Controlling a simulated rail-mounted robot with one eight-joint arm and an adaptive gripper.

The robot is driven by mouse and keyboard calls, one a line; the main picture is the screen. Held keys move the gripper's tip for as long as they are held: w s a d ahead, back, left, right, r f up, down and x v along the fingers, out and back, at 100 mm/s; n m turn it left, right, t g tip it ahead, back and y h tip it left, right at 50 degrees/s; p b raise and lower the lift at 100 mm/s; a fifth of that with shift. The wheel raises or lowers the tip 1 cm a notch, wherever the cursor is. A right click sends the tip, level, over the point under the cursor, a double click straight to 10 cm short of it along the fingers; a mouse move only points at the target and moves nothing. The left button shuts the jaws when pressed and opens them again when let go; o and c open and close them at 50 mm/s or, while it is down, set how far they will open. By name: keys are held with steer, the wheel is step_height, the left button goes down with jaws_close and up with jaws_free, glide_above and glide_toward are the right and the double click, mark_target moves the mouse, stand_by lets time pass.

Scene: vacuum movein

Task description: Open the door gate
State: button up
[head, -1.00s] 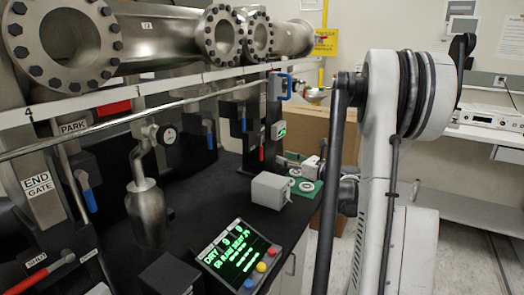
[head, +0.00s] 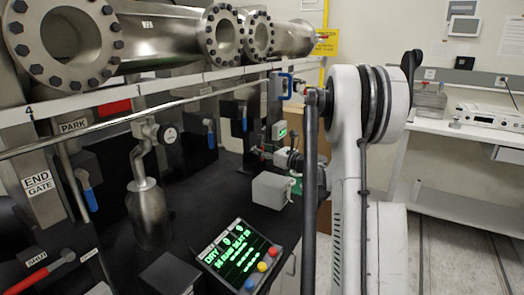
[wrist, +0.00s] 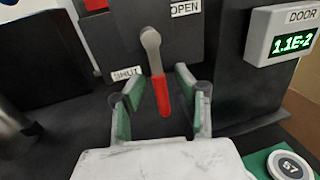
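The door gate lever is a grey metal arm with a red grip (wrist: 161,92) on a dark panel in the wrist view. It hangs down from its pivot, leaning slightly right at the tip, between a SHUT label (wrist: 127,74) at lower left and an OPEN label (wrist: 186,8) at upper right. My gripper (wrist: 160,74) is open, with one green-padded finger on each side of the red grip and visible gaps on both sides. In the head view my gripper (head: 262,152) is at the far end of the bench, and my arm partly hides that area.
A DOOR readout (wrist: 291,42) shows 1.1E-2 right of the lever. A round part marked 57 (wrist: 289,166) lies on a green mat (wrist: 258,161). A grey box (head: 272,189) stands close below my gripper. A lit display panel (head: 238,257) stands at the bench front.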

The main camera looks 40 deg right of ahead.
jaws_close()
